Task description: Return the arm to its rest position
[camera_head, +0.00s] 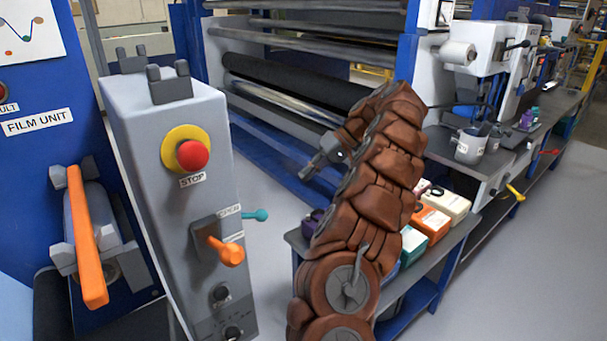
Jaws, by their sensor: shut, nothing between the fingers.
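My arm (385,165), in a brown segmented cover, rises from the bottom centre, bends at the top and comes back down to the left. My gripper (306,174) is at its end, dark grey and small in the view. It points down and left, in front of the rollers, and is shut and empty. It appears clear of other things, though its distance from the machine is hard to tell.
A grey control box (180,190) with a red stop button (192,155) and orange lever (226,251) stands left. Behind are the film rollers (290,85). Coloured boxes (430,225) sit on a low bench behind my arm. Open floor (540,260) lies right.

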